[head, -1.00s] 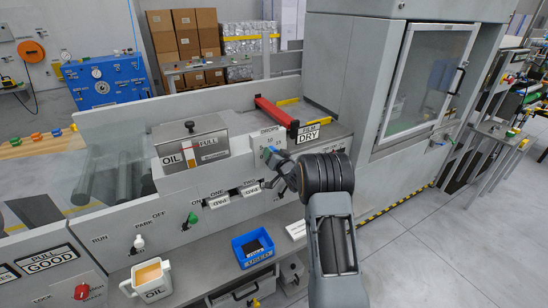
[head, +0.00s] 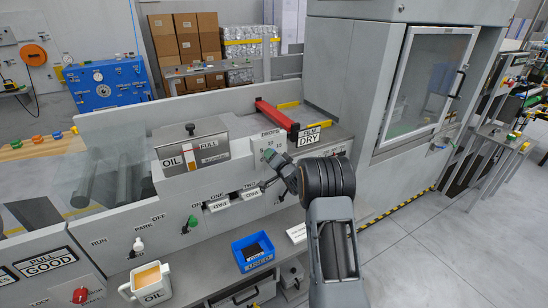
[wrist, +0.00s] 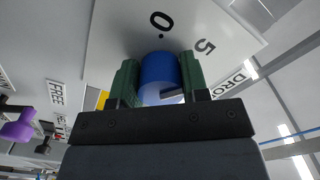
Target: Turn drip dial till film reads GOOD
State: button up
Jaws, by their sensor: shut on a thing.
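The drip dial is a blue round knob (wrist: 158,70) on a white plate marked 0 and 5 in the wrist view. My gripper (wrist: 158,82) is shut on it, with one green finger on each side. In the head view my gripper (head: 276,160) is at the DROPS plate (head: 269,143) and hides the dial there. The film sign (head: 309,137) on the machine, right of the dial, reads DRY. The dial's exact setting cannot be read.
The oil tank (head: 191,148) stands left of the dial. A red bar (head: 277,114) lies behind it. Below are small PAID-like tags (head: 220,204), a green knob (head: 188,226), a blue bin (head: 253,250) and a white oil jug (head: 150,284). A cabinet (head: 424,90) stands right.

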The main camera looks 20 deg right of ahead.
jog(key=o, duration=0.9)
jog(key=s, duration=0.4)
jog(key=s+d+b, duration=0.1)
jog(key=s, duration=0.4)
jog(key=s+b, duration=0.1)
jog(key=s, duration=0.3)
jog(key=shift+s+d, duration=0.3)
jog(key=shift+s, duration=0.05)
